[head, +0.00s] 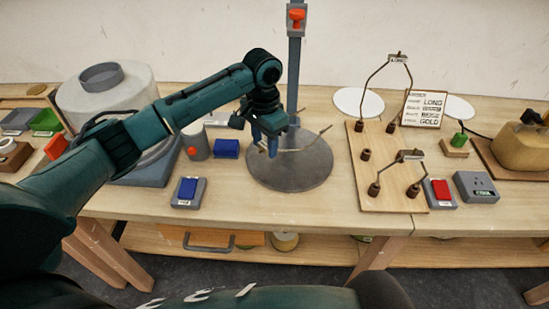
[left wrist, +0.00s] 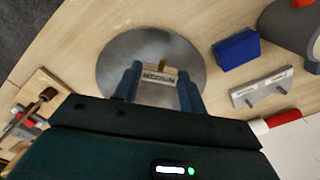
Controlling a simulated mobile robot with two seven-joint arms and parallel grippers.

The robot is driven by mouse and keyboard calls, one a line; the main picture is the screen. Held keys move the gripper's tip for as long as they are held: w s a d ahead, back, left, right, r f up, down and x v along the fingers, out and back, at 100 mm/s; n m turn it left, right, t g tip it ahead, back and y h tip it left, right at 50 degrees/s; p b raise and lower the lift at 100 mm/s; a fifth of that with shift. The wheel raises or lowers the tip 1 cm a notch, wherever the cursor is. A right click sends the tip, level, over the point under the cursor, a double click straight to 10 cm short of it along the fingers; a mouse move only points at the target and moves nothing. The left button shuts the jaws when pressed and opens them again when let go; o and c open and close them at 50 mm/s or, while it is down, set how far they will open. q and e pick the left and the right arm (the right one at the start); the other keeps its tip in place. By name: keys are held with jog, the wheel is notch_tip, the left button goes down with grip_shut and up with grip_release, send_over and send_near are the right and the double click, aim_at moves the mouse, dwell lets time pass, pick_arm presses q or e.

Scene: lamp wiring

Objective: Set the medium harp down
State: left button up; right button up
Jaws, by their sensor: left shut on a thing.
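My left gripper (head: 268,148) is shut on the medium harp, a thin bent brass wire (head: 303,149) with a small tag. In the left wrist view the tag (left wrist: 159,76) reads like "MEDIUM" and sits between the two blue fingers. The harp is over the round grey base (head: 290,178) of the tall stand; I cannot tell whether they touch. The wooden harp board (head: 395,200) stands to the right. A harp tagged "LONG" (head: 398,58) stands in its back pegs, another harp (head: 411,155) in its front pegs. A middle peg (head: 365,155) is empty. My right gripper is not in view.
The grey post (head: 293,75) with an orange clamp rises just behind my gripper. A blue block (head: 226,149) and a blue-topped box (head: 188,192) lie to the left. A sign card (head: 425,107) stands behind the board. Bare table lies between the base and the board.

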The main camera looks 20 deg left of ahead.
aim_at(266, 171)
pick_arm(q)
jog(key=shift+f, duration=3.65)
jog(key=o, duration=1.1)
notch_tip(266, 171, up, 12)
jog(key=shift+r, duration=0.15)
